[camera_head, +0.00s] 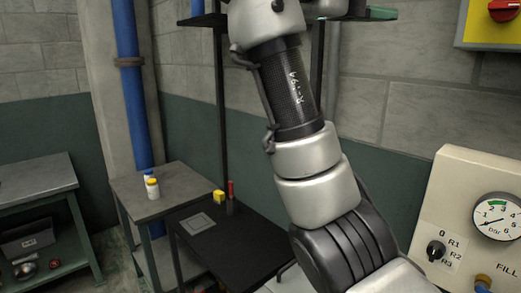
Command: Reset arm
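One of my arms, silver with a dark carbon-textured tube, crosses the head view from the lower right up to the top edge, in front of the room. It hides part of the back wall and part of the black-topped table. Its far end runs out of the frame at the top, so no gripper or fingers show. My other arm cannot be made out. Neither gripper is in view, so what they hold cannot be seen.
A cream panel (464,190) with a pressure gauge (495,216) and black selector knob (435,250) stands at right. A black table (240,243) holds a yellow block (218,197). A bench (38,182) is at left.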

